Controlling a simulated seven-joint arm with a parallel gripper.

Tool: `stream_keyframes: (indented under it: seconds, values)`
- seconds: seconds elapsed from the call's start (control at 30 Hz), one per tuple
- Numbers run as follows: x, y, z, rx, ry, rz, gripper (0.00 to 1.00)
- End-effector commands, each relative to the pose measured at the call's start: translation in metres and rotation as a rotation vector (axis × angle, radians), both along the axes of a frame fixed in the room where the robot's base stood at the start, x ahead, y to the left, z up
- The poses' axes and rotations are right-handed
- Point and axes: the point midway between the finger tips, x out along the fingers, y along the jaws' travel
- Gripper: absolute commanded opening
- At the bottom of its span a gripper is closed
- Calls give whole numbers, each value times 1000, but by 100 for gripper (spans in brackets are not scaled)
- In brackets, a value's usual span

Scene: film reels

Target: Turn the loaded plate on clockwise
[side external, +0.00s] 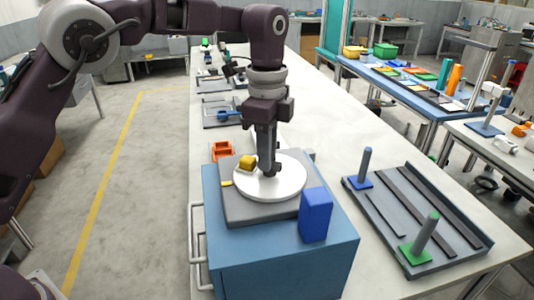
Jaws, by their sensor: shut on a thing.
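The round white plate (285,187) lies flat on a grey square base (237,210) on top of a blue cabinet (280,255). A short yellow mark (226,183) shows on the base, left of the plate. My gripper (269,171) points straight down over the middle of the plate, with its fingertips low at the plate's surface. It is shut on a part at the plate's middle, which the fingers mostly hide.
A blue upright block (315,215) stands at the base's near right corner. An orange holder (221,151) lies behind the base. A grey tray (392,222) with a blue-footed post (364,168) and a green-footed post (422,238) is at right. The tabletop between is clear.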

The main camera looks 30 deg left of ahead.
Motion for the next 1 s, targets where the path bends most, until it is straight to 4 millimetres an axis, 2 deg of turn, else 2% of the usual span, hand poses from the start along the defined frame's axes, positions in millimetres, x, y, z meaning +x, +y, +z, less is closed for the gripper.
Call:
stream_keyframes:
  seconds: [1.0]
  values:
    - [3,0,0,-2,-2,-506,0]
